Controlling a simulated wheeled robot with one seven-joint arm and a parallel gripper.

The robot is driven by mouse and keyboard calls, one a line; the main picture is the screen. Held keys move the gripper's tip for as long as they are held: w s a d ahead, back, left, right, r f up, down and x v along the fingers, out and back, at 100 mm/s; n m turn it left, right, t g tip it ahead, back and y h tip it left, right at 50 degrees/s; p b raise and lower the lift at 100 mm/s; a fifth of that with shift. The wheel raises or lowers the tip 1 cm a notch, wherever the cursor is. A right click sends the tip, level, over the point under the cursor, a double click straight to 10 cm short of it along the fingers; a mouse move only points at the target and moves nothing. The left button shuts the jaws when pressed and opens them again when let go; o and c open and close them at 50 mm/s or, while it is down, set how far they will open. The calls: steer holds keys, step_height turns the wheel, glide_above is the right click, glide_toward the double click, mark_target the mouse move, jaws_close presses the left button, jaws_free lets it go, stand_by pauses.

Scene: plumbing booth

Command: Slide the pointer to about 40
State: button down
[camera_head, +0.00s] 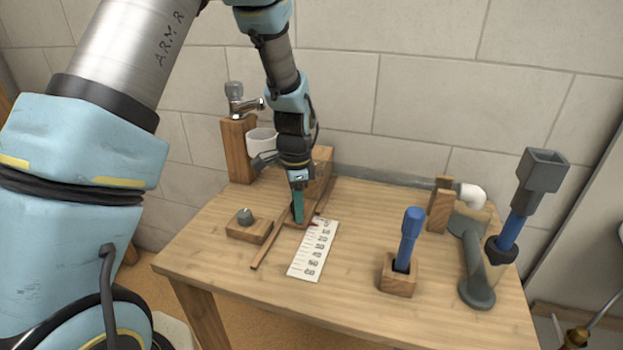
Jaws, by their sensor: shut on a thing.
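A white scale strip (311,255) with printed marks lies on the wooden table; its numbers are too small to read surely. The pointer (314,223) shows a small red tip at the scale's left edge, near its far end. Its wooden slider sits between thin wooden rails (268,242) left of the scale. My gripper (297,211) points down over the slider and is shut on the pointer's upper part, which its teal fingers mostly hide.
A tap on a wooden post (238,150) and a white cup (262,141) are behind. Right are a blue-handled tool in a wooden holder (398,276) and grey pipework (477,265). Table (350,297) right of the scale is clear.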

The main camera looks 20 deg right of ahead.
steer(key=shift+s+a, duration=0.1)
steer(key=shift+s+a, duration=2.95)
steer(key=shift+s, duration=0.2)
jaws_free()
